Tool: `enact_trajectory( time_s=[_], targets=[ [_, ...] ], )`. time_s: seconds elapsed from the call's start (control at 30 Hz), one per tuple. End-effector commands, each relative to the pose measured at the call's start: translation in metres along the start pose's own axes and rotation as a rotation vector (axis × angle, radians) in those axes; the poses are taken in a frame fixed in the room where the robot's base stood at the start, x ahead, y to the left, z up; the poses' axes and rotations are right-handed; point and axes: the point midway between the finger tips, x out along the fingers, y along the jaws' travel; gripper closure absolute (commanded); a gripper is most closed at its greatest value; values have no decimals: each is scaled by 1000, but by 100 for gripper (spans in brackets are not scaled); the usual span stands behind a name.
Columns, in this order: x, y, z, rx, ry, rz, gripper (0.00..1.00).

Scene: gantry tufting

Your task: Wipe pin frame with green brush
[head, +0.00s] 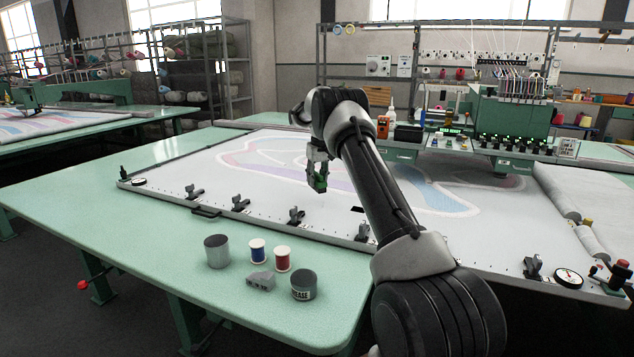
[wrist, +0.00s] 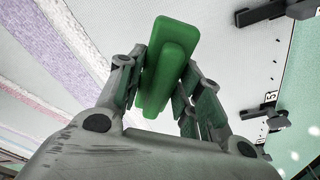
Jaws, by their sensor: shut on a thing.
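My gripper (head: 318,176) is shut on the green brush (wrist: 162,70), which sits between its two fingers in the wrist view. In the head view the brush shows only as a small green patch (head: 320,184) at the fingertips. The gripper hangs over the cloth inside the pin frame (head: 280,226). The frame's near rail, with several dark clamps, runs in front of it. Whether the brush touches the cloth or frame, I cannot tell. The brush's bristles are not visible. In the wrist view the frame's rail with clamps (wrist: 270,115) lies to the right of the gripper.
On the green table (head: 150,245) stand a grey cup (head: 217,251), a blue spool (head: 257,251), a red spool (head: 282,259), a grey block (head: 261,281) and a grease tin (head: 303,285). The tufting machine (head: 510,120) stands behind right.

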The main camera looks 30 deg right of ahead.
Motion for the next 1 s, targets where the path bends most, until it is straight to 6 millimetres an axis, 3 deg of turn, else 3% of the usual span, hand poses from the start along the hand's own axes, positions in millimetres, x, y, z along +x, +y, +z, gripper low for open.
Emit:
enact_trajectory(
  time_s=[0.27, 0.6, 1.0],
  targets=[
    [-4, 0, -1, 0, 2, 0, 91],
    [-30, 0, -5, 0, 1, 0, 91],
    [-30, 0, -5, 0, 1, 0, 91]
  ],
)
